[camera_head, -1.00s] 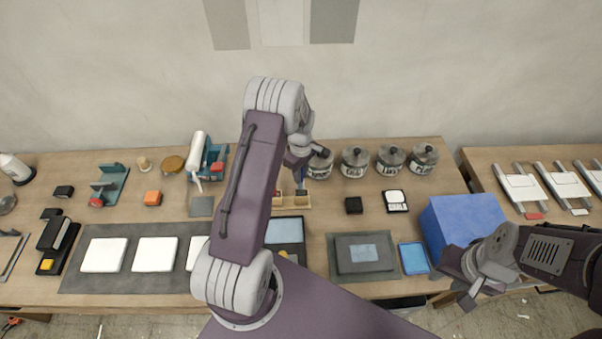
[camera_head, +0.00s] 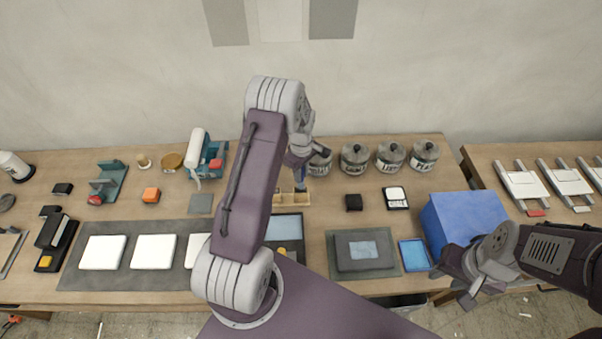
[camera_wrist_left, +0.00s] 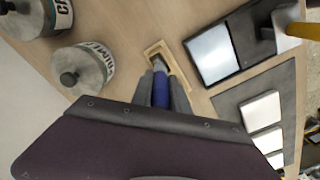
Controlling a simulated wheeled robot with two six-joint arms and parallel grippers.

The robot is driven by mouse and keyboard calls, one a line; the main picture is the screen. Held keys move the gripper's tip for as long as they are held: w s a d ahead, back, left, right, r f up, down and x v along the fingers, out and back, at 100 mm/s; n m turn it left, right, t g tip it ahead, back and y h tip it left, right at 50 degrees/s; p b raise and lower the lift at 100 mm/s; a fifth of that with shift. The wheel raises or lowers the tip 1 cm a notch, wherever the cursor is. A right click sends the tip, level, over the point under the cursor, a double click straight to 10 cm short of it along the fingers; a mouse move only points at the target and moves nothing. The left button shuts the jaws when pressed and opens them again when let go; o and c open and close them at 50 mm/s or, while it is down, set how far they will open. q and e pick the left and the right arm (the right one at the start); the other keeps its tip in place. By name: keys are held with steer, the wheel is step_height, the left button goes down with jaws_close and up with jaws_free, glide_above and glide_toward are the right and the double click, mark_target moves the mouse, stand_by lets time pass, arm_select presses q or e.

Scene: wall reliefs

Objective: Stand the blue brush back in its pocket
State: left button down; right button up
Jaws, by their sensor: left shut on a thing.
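My left gripper (camera_wrist_left: 161,88) is shut on the blue brush (camera_wrist_left: 160,94), whose blue handle shows between the fingers in the left wrist view. The wooden pocket holder (camera_wrist_left: 181,72) lies just beyond the fingertips, and the brush's far end overlaps it in the picture. I cannot tell whether that end is inside a pocket. In the head view the brush (camera_head: 299,172) hangs below my left gripper at the back of the holder (camera_head: 291,199), which my arm partly hides. My right gripper (camera_head: 453,284) is open and empty, in front of the blue box.
Lidded jars (camera_head: 355,159) stand behind and to the right of the holder. A dark tray with a pale panel (camera_head: 284,229) lies in front of it. A blue box (camera_head: 462,222) stands at right. White tiles (camera_head: 153,251) lie on a grey mat at left.

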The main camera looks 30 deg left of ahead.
arm_select(q)
steer(key=shift+f+b, duration=0.5)
steer(key=shift+f, duration=0.25)
steer(key=c, duration=0.7)
jaws_free()
steer(key=shift+r, duration=0.1)
steer(key=shift+r+p, duration=3.05)
steer(key=shift+r, duration=0.95)
steer(key=shift+f, duration=0.1)
